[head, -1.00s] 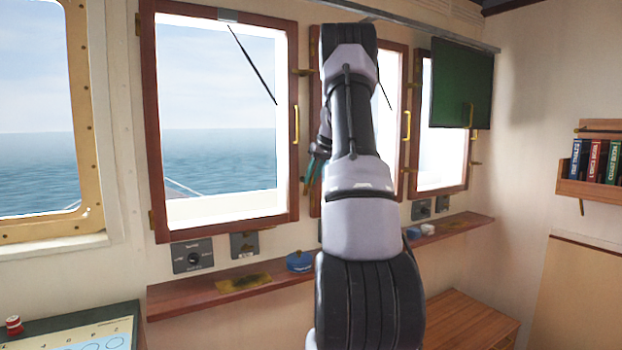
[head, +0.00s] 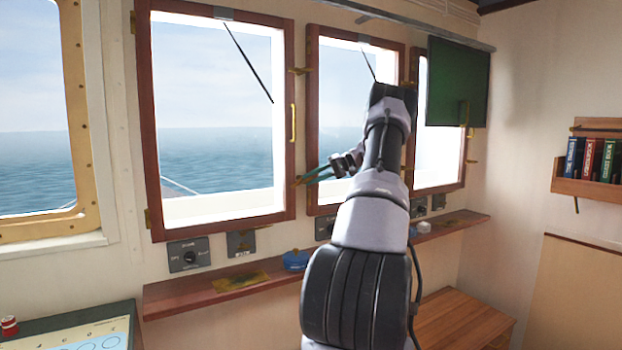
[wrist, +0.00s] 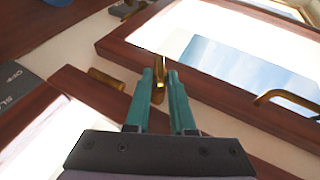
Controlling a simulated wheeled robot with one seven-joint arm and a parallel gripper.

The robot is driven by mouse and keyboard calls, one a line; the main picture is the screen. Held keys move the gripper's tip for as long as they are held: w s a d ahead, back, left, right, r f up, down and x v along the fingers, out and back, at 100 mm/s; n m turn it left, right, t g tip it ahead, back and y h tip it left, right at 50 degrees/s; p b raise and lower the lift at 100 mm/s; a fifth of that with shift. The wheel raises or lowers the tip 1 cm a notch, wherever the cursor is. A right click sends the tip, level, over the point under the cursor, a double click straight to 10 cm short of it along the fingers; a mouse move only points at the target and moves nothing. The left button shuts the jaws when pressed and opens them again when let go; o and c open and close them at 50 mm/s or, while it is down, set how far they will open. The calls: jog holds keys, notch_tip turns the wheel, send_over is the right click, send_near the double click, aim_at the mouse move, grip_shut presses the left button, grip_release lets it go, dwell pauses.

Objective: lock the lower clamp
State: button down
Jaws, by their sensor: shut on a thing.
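The lower clamp is a small brass piece between the left and middle windows. In the wrist view the lower clamp (wrist: 160,86) sits between my teal fingertips, beside the left window's brown frame (wrist: 130,45). My gripper (wrist: 160,80) is shut on it. In the head view my gripper (head: 304,181) reaches left from my arm, its fingertips at the lower right edge of the left window (head: 286,200). There the clamp is mostly hidden by the fingertips. The upper clamp (head: 300,71) is higher on the same edge. A brass handle (head: 293,123) is between them.
A wooden shelf (head: 170,297) runs below the windows, with a blue round object (head: 296,261) on it. The middle window (head: 335,80) stands behind my arm. A green panel (head: 458,80) hangs at right. A bookshelf (head: 590,190) is on the right wall.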

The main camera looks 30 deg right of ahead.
jog(key=y, duration=0.2)
jog(key=f+m+t+y, duration=0.1)
jog(key=y, duration=0.1)
jog(key=shift+d+m+t, duration=0.15)
jog(key=shift+m+t, duration=0.15)
jog(key=shift+y, duration=0.3)
jog(key=c, duration=0.8)
grip_release()
jog(key=shift+o, duration=0.2)
jog(key=v, duration=1)
jog(key=shift+s+d, duration=0.2)
jog(key=shift+d, duration=0.15)
